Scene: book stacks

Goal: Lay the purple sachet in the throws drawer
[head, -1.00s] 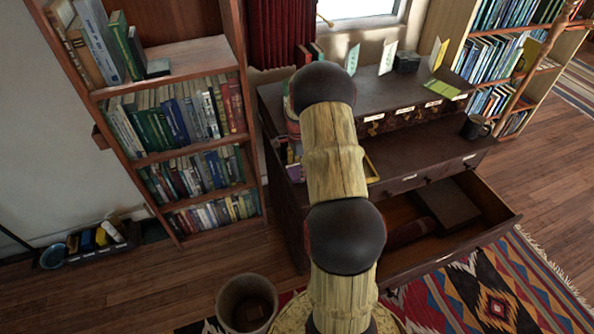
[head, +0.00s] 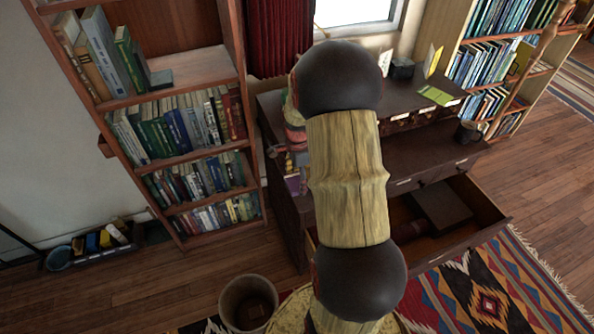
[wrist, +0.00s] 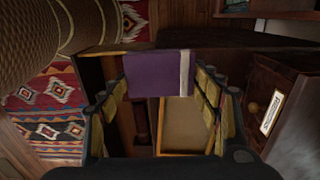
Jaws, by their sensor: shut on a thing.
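The purple sachet (wrist: 153,74) shows in the wrist view as a flat purple piece with a pale strip at its right end. My gripper (wrist: 160,84) is shut on it, one finger at each side. Beneath and behind it is the open drawer (head: 484,202), low in the dark cabinet; I cannot read a label naming it. In the head view my arm hides my gripper and the held sachet.
The dark cabinet top (head: 408,92) carries cards and a small dark box; a mug (head: 468,131) stands on its lower ledge. A bookcase (head: 180,150) stands left, a bin (head: 248,303) in front. A patterned rug (head: 490,300) covers the floor before the drawer.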

